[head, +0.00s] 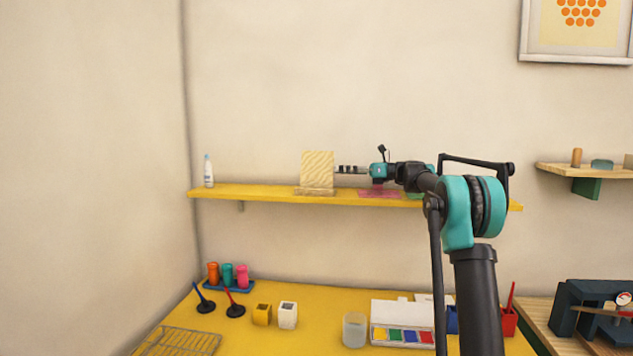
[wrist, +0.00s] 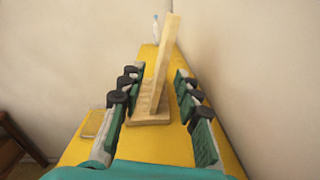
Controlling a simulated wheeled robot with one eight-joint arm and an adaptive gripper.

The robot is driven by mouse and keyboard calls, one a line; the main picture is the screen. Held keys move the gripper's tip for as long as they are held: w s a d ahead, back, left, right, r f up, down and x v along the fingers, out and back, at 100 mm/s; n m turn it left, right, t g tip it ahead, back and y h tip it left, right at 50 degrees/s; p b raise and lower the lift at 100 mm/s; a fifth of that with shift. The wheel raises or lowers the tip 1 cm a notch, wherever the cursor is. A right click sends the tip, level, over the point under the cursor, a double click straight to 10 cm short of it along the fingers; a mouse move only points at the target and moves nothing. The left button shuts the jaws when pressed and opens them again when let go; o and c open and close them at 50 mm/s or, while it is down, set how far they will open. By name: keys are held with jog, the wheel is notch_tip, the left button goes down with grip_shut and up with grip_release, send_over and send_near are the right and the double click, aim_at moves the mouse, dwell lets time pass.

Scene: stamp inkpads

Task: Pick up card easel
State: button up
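The card easel (head: 317,171) is a pale wooden stand with an upright board on a flat base. It stands on the yellow wall shelf (head: 265,191). In the wrist view the easel (wrist: 164,65) shows edge-on, its board leaning slightly, its base (wrist: 150,117) on the shelf. My gripper (head: 352,169) is at the easel's right side in the head view, at about board height. In the wrist view my gripper (wrist: 158,93) is open, with one finger on each side of the easel and gaps visible on both sides.
A white bottle (head: 208,171) stands at the shelf's left end. A pink pad (head: 379,192) lies on the shelf under my gripper. The wall is close behind the shelf. Below, the yellow table (head: 245,336) holds stamps, cups and a paint box (head: 402,322).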

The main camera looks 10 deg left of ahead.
aim_at(322, 174)
jog(key=shift+w+a, duration=0.25)
jog(key=shift+a, duration=1.6)
jog(key=shift+w+a, duration=0.2)
jog(key=shift+a, duration=1.65)
grip_shut()
